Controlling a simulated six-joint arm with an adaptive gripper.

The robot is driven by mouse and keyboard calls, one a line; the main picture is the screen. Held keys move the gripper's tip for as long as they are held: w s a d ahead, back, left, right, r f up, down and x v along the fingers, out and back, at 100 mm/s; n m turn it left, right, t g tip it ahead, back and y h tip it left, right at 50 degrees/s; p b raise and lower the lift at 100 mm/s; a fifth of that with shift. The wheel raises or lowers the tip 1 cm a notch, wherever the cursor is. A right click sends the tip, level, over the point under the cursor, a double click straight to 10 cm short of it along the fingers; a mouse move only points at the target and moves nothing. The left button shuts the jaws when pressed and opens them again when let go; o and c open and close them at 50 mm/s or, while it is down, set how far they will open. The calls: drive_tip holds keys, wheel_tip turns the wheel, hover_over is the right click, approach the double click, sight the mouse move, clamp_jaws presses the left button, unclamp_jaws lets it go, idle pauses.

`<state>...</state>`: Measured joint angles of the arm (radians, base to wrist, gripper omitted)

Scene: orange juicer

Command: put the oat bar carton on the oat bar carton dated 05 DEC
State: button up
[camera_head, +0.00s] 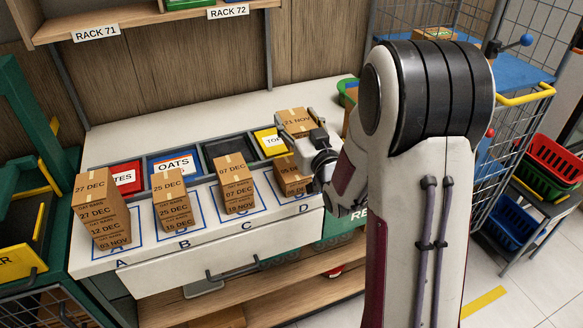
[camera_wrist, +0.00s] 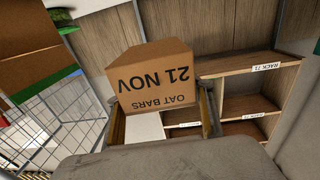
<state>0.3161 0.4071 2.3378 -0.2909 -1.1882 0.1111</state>
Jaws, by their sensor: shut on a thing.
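My gripper (camera_head: 312,138) is shut on an oat bar carton (camera_head: 296,122), a brown box marked 21 NOV. The carton is held in the air above the counter, above and slightly behind position D. In the wrist view my gripper (camera_wrist: 163,112) has a finger on each side of the carton (camera_wrist: 155,78), whose OAT BARS 21 NOV label appears upside down. A brown carton (camera_head: 288,178) stands at D below the held one, partly hidden by my gripper; its date is too small to read surely. No clear 05 DEC label shows.
Carton stacks stand at A (camera_head: 101,212), B (camera_head: 172,200) and C (camera_head: 234,185), with top dates 27 DEC, 25 DEC and 07 DEC. Red (camera_head: 124,177), blue (camera_head: 176,165) and yellow (camera_head: 270,143) bins line the counter behind. A wire cage (camera_head: 510,125) stands right.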

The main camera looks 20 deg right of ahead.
drive_tip(key=shift+a+r+n+y, duration=0.35)
drive_tip(key=shift+a+y, duration=0.15)
drive_tip(key=shift+a, duration=0.15)
drive_tip(key=shift+f, duration=0.15)
hover_over(292, 168)
drive_tip(key=shift+w+f, duration=0.1)
drive_tip(key=shift+f, duration=2.7)
drive_tip(key=shift+f, duration=0.1)
drive_tip(key=shift+f, duration=2)
drive_tip(key=shift+f, duration=0.15)
drive_tip(key=o, duration=1.2)
drive_tip(key=shift+o, duration=0.2)
